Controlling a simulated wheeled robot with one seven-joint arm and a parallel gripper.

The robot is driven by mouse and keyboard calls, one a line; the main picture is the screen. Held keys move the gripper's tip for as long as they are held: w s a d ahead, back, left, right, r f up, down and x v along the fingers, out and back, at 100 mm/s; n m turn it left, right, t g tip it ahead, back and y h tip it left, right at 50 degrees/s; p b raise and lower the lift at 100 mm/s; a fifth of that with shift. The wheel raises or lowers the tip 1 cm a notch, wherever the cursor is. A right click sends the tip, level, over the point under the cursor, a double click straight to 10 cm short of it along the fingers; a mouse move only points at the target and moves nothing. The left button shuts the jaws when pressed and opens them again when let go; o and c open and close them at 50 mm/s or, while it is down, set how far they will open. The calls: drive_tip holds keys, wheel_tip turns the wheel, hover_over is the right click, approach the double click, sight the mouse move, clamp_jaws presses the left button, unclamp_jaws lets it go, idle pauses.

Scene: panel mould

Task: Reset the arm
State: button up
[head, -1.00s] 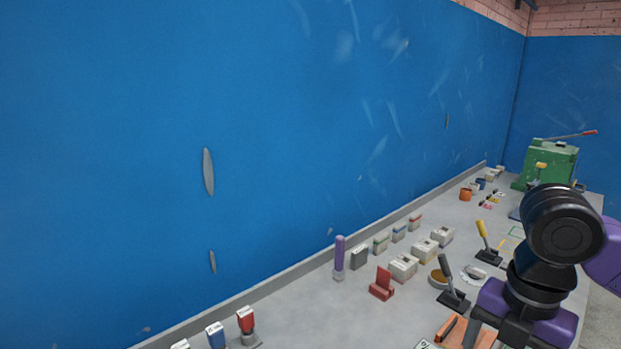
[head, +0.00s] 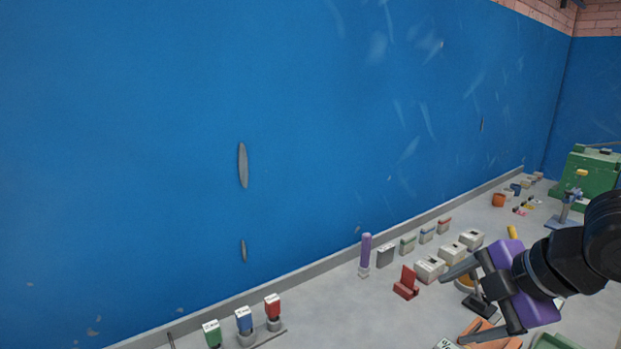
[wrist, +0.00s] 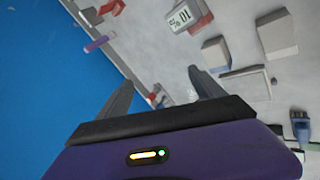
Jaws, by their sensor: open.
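My gripper (head: 482,302) is at the lower right of the head view, on the purple and black end of my arm. It is held over the bench beside the red stand. In the wrist view my gripper (wrist: 160,88) shows two dark fingers spread apart with nothing held between them. Bench items show beyond the fingertips. I cannot tell its exact height above the bench.
The grey bench (head: 335,305) runs along a blue wall (head: 150,150). A red stand (head: 406,284), a purple cylinder (head: 365,252), several pale boxes (head: 430,268) and red, blue and green-topped stamps (head: 243,322) stand on it. A green machine (head: 588,178) is at the far right.

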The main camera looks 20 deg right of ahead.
drive_tip(key=w+a+r+m+t+y, duration=0.1)
drive_tip(key=w+a+r+m+t, duration=0.2)
drive_tip(key=r+m+t, duration=0.45)
drive_tip(key=w+a+r+m+t+y, duration=0.1)
drive_tip(key=w+a+r+m+t, duration=0.3)
drive_tip(key=r+t, duration=0.55)
drive_tip(key=s+d+f+m+g+h, duration=0.1)
drive_tip(key=s+f+m+g+h, duration=0.1)
drive_tip(key=s+f+m+h, duration=1.05)
drive_tip(key=s+a+f+n+g+y, duration=0.3)
drive_tip(key=s+a+f+y, duration=0.1)
drive_tip(key=s+f, duration=0.6)
drive_tip(key=s+a+f+n+g+y, duration=0.3)
drive_tip(key=s+f, duration=0.7)
drive_tip(key=s, duration=0.5)
drive_tip(key=shift+a+f+n+g+y, duration=0.3)
drive_tip(key=shift+a+g+y, duration=0.1)
drive_tip(key=shift+a+y, duration=0.35)
